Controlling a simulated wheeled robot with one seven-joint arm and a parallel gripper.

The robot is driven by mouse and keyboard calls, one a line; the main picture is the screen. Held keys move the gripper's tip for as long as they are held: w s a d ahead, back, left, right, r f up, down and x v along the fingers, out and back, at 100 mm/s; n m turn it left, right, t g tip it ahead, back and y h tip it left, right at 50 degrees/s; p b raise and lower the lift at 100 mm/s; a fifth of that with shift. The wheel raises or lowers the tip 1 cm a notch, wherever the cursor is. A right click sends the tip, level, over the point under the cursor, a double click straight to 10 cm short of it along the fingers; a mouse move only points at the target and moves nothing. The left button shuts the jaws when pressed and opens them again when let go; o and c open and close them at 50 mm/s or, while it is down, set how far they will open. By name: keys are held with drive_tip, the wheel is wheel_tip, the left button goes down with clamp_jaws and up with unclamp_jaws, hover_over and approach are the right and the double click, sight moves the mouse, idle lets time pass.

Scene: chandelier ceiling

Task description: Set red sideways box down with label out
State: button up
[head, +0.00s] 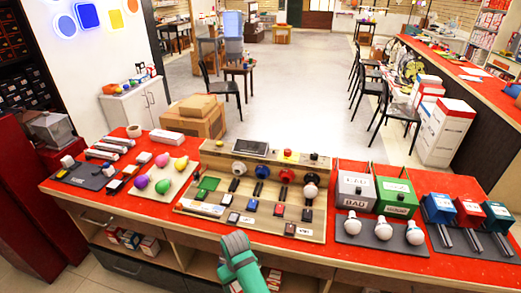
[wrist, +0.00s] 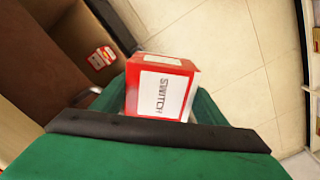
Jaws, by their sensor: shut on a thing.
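A red box (wrist: 130,88) with a white panel reading "SWITCH" is held by my gripper (wrist: 160,105) in the wrist view. The lettering runs sideways along the panel, which faces the wrist camera. Green fingers show on both sides of the box, partly hidden behind a black bar. The floor shows beyond the box. In the head view my green arm end (head: 240,262) hangs at the counter's front edge, and I cannot make out the held box there.
The red-topped counter (head: 345,235) carries bulbs, switches and display boards. Its open lower shelf (head: 185,254) holds small red and white boxes (head: 149,246). In the wrist view, a red and white box (wrist: 99,59) sits inside a brown compartment (wrist: 50,75) at upper left.

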drive_tip(key=s+d+f+m, duration=0.4)
drive_tip(key=d+f+m, duration=0.2)
drive_tip(key=d+m, duration=0.1)
drive_tip(key=shift+s+d+f, duration=0.3)
drive_tip(key=shift+d, duration=0.1)
